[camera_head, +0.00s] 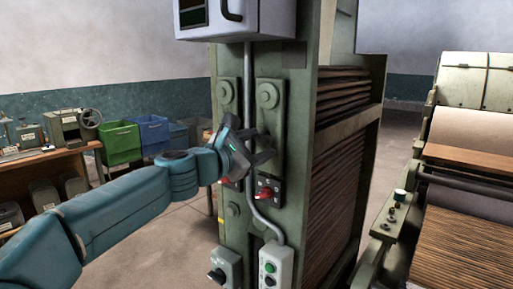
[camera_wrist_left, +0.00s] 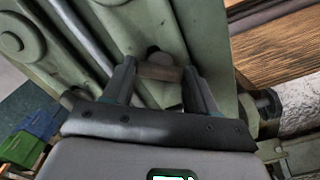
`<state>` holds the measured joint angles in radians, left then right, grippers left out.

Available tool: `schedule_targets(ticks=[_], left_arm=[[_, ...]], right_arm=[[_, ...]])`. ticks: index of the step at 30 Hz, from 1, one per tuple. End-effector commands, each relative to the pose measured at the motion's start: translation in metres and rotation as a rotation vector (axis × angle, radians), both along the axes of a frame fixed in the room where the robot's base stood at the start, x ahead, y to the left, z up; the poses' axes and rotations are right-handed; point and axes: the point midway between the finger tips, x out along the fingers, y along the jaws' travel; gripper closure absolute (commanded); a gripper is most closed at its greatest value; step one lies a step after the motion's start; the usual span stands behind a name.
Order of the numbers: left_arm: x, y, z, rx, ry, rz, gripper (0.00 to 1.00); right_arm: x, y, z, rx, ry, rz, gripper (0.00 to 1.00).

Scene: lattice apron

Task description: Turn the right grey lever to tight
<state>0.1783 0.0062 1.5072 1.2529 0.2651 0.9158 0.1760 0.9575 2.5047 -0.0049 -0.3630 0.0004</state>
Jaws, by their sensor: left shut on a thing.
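My left gripper (camera_head: 262,150) reaches in from the left to the front of the green machine post. It is at the lower part of the right upright plate (camera_head: 268,120), which has a round boss at its top. In the left wrist view, my left gripper (camera_wrist_left: 158,85) is shut on a short brown-grey bar, the right grey lever (camera_wrist_left: 158,73), which lies across between the two fingers. A round pivot shows just beyond it. In the head view the gripper hides the lever. No "tight" mark can be read. My right gripper is not in view.
A red knob on a dark plate (camera_head: 266,192) sits just below the gripper. A grey conduit (camera_head: 249,90) runs down between the two plates to a switch box (camera_head: 275,266). A roller machine (camera_head: 460,190) stands at right.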

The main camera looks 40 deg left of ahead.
Motion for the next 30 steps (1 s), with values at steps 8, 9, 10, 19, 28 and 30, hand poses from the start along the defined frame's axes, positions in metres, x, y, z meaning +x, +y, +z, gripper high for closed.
schedule_targets(ticks=[8,9,10,19,28,30], left_arm=[[0.000,-0.001,-0.004,0.235,-0.018,-0.001,0.73],[0.000,-0.001,-0.004,0.274,-0.021,-0.001,0.73],[0.000,-0.001,-0.003,0.303,-0.024,-0.002,0.73],[0.000,-0.001,-0.004,0.582,-0.045,-0.003,0.73],[0.000,-0.001,-0.004,0.805,-0.061,-0.005,0.73],[0.000,-0.001,-0.005,0.841,-0.064,-0.005,0.73]], right_arm=[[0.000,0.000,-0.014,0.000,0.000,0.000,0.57],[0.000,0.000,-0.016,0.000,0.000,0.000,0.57],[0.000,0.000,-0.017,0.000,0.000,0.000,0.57],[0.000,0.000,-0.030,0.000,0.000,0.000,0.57],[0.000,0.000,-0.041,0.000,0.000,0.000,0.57],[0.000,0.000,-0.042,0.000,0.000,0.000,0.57]])
